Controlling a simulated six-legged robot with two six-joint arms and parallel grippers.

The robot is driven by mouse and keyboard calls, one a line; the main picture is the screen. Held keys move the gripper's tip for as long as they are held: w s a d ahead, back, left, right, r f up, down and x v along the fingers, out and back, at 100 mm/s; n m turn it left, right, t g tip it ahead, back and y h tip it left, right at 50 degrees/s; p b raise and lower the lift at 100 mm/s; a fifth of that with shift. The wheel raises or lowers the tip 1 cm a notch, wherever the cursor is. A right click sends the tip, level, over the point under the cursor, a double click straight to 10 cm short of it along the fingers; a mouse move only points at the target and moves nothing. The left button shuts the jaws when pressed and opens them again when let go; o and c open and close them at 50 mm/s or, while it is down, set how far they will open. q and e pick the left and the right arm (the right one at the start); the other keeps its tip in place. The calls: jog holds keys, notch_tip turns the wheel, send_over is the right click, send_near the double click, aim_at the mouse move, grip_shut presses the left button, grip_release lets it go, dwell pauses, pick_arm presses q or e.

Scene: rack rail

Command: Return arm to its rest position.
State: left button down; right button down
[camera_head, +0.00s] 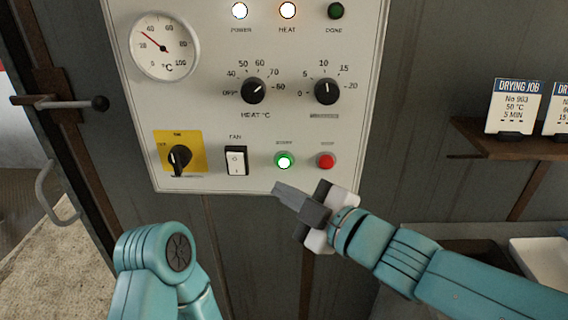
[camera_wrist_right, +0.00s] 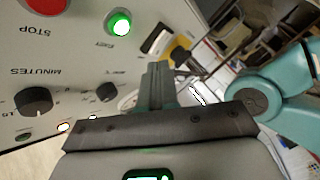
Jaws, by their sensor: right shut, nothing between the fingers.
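My right gripper (camera_head: 276,188) is shut and empty just below the lower edge of the white control panel (camera_head: 215,120). Its fingertips are a little below the lit green button (camera_head: 284,160), apart from it in the head view. In the right wrist view my shut fingers (camera_wrist_right: 157,72) point up the picture, with the green button (camera_wrist_right: 119,23) beyond them to the left. My left arm (camera_head: 160,265) shows at the bottom left of the head view. Its gripper is not visible there.
The panel carries a red button (camera_head: 326,161), a fan switch (camera_head: 236,160), a yellow-backed rotary switch (camera_head: 179,158), two black knobs and a gauge (camera_head: 164,47). A shelf (camera_head: 490,140) with job cards (camera_head: 514,106) is at right. A door handle (camera_head: 52,192) is at left.

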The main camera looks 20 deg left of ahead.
dwell(0.4)
jog(key=w+d+f+m+h, duration=0.25)
jog(key=d+f, duration=0.25)
jog(key=f, duration=0.5)
jog(key=w+d+f+m+h, duration=0.2)
jog(key=d+f+m, duration=0.25)
jog(key=f, duration=0.55)
jog(key=w+d+f+m+h, duration=0.25)
jog(key=d+f, duration=0.35)
jog(key=f, duration=0.4)
jog(key=s+d+f+m+g+h, duration=0.1)
jog(key=s+d+f+m+g, duration=0.2)
jog(key=s+f, duration=0.4)
jog(key=s+d+f+m+h, duration=0.2)
jog(key=s+d+f+m, duration=0.25)
jog(key=f, duration=0.45)
jog(key=s+d+f+m+g, duration=0.1)
jog(key=s+f+m+g, duration=0.1)
jog(key=s, duration=0.5)
jog(key=s+f+m+g+h, duration=0.1)
jog(key=s+f+m+g, duration=0.1)
jog(key=s+m, duration=0.3)
jog(key=shift+s+d+f+g, duration=0.25)
jog(key=shift+s+d+g, duration=0.1)
jog(key=shift+s, duration=0.65)
